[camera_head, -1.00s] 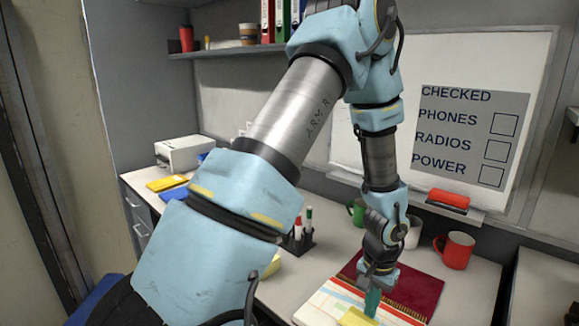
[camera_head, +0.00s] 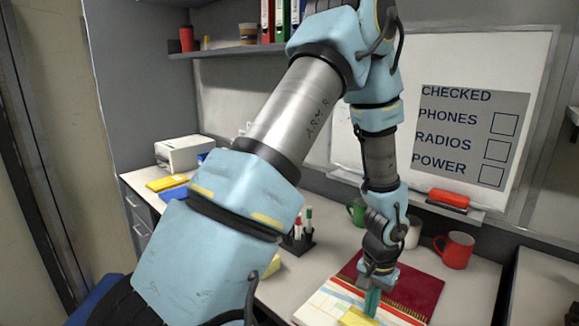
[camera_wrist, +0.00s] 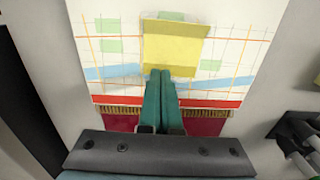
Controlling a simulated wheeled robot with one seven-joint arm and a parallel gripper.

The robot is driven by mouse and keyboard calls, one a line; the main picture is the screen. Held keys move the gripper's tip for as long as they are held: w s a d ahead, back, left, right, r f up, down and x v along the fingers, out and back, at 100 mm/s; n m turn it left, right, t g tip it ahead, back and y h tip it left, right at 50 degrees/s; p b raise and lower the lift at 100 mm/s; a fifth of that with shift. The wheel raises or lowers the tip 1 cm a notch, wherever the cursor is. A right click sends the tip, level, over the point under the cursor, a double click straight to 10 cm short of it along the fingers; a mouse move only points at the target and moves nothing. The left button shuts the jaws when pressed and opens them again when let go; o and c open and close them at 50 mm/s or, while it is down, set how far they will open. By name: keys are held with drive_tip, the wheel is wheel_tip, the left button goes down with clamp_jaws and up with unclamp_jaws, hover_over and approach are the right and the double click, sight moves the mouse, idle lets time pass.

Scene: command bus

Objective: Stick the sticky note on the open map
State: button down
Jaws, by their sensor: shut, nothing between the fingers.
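The open map (camera_wrist: 110,75) is a white sheet with grid lines, green patches, a blue band and a red edge. It lies on the desk at the bottom of the head view (camera_head: 317,304). The yellow sticky note (camera_wrist: 168,52) lies on the map, with a crease or band across its upper part. It also shows in the head view (camera_head: 356,318), partly cut by the frame edge. My gripper (camera_wrist: 160,73) has its teal fingers together and empty, with the tips at the note's near edge. I cannot tell whether they touch it.
A dark red spiral-bound cover (camera_head: 420,290) lies under or beside the map. A red mug (camera_head: 455,249), a white mug (camera_head: 413,232) and a green mug (camera_head: 356,211) stand behind. A pen holder (camera_head: 298,242) stands to the left. The desk right of the cover is clear.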

sight(368, 319)
drive_tip(key=shift+f+b, duration=0.65)
drive_tip(key=shift+f, duration=0.15)
drive_tip(key=shift+r, duration=0.1)
idle(0.6)
drive_tip(key=shift+r+p, duration=2.1)
drive_tip(key=shift+r, duration=0.35)
drive_tip(key=w+a+r+n, duration=0.45)
drive_tip(key=a+r, duration=0.55)
drive_tip(key=a, duration=0.3)
drive_tip(key=s+a+r+n+t, duration=0.1)
drive_tip(key=s+a+r+n, duration=0.2)
drive_tip(key=a+r, duration=0.4)
drive_tip(key=a, duration=0.5)
drive_tip(key=shift+s+a+r+t, duration=0.15)
drive_tip(key=shift+a+r+t, duration=0.05)
drive_tip(key=shift+t, duration=0.1)
